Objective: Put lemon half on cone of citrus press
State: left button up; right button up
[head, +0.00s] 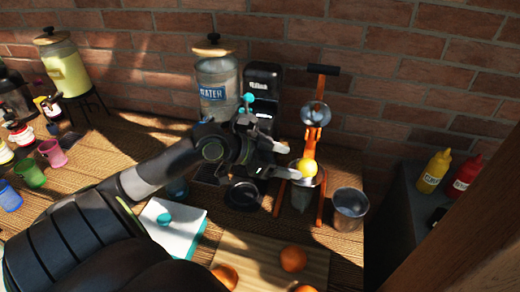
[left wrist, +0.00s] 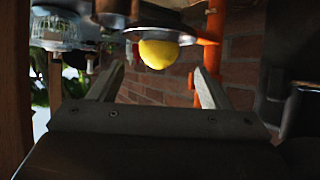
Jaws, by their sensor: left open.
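The yellow lemon half (head: 307,167) sits dome up on the lower bowl of the orange citrus press (head: 310,142), where the cone is hidden beneath it. The left wrist view, which looks upside down, shows the lemon half (left wrist: 158,54) against the metal bowl (left wrist: 160,20). My left gripper (head: 288,161) is open just left of the lemon half. Its fingers (left wrist: 160,72) are spread with nothing between them, and the lemon half lies beyond the tips. The press's upper cup (head: 316,114) is raised on its lever with a black handle (head: 324,70). My right gripper is not in view.
A metal cup (head: 350,205) stands right of the press. A water jar (head: 216,85) and black coffee machine (head: 262,85) stand behind my left arm. A cutting board (head: 265,258) with oranges (head: 293,257) lies in front. Sauce bottles (head: 434,171) stand at the right.

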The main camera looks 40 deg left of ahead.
pick_arm(q)
jog(key=p+v, duration=0.1)
jog(key=v, duration=0.6)
jog(key=shift+s, duration=0.2)
dwell(0.9)
